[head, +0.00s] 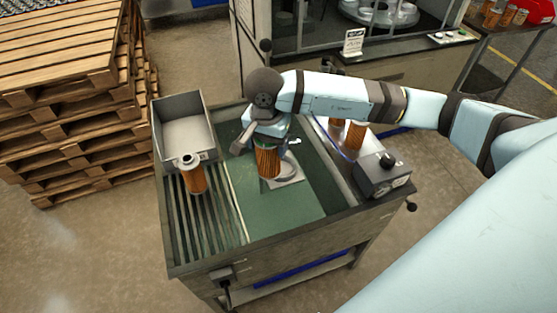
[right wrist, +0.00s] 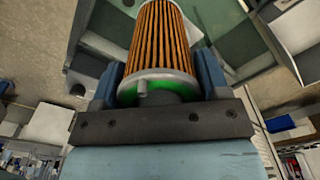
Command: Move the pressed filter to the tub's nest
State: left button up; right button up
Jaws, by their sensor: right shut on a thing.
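An orange pleated filter (head: 268,163) with a green-lit end stands upright below my right gripper (head: 267,143) at the middle of the bench. In the right wrist view the filter (right wrist: 162,38) lies between the two blue fingers of the gripper (right wrist: 158,84), which is shut on its metal end cap. Its lower end is beside or over a grey round seat (head: 288,171) on a light plate; I cannot tell whether it touches. The grey open tub (head: 184,132) is at the back left of the bench. Its nest cannot be made out clearly. My left gripper is not in view.
Another orange filter (head: 195,178) with a pale top stands at the tub's front, by the slatted rack (head: 203,225). More filters (head: 355,136) stand at the right behind a grey control box (head: 384,176) with a black knob. The green mat (head: 265,222) in front is clear.

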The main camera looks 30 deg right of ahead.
jog(key=w+d+r+n+b, duration=0.2)
jog(key=w+d+n+b, duration=0.25)
jog(key=n, duration=1.05)
jog(key=w+d+r+n+b, duration=0.2)
jog(key=w+d+n+b, duration=0.3)
jog(key=n, duration=0.9)
notch_tip(320, 180, down, 20)
jog(key=p, duration=0.3)
jog(key=shift+s+d+f, duration=0.15)
jog(key=shift+s+d, duration=0.15)
jog(key=shift+s, duration=0.05)
jog(key=shift+f, duration=0.1)
